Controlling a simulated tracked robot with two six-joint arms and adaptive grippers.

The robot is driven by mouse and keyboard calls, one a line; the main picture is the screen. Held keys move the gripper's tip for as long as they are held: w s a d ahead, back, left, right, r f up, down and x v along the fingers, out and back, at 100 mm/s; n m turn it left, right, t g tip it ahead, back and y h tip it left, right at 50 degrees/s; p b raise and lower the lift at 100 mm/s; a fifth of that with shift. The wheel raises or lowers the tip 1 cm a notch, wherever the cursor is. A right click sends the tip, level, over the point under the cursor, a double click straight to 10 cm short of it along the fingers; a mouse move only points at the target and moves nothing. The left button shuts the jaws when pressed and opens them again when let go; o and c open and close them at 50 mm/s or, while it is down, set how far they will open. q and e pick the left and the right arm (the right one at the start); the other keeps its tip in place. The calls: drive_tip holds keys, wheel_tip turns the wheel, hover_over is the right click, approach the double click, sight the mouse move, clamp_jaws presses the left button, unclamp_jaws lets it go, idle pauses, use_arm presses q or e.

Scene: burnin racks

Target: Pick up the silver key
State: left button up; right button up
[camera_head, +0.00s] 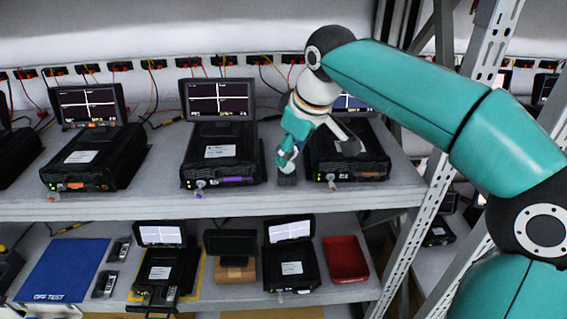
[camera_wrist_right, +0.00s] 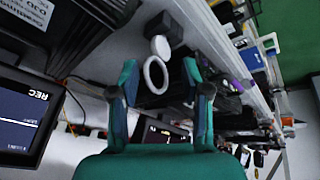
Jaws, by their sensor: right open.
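My left gripper is not in view.
Black devices with raised screens (camera_head: 222,150) (camera_head: 95,155) stand on the upper shelf (camera_head: 140,205). A perforated metal post (camera_head: 420,225) stands at the right. Below are a blue mat (camera_head: 62,268), more devices (camera_head: 290,265) and a red tray (camera_head: 363,272).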

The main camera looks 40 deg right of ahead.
drive_tip(key=shift+x, duration=1.95)
drive_tip(key=shift+r, duration=0.1)
clamp_jaws()
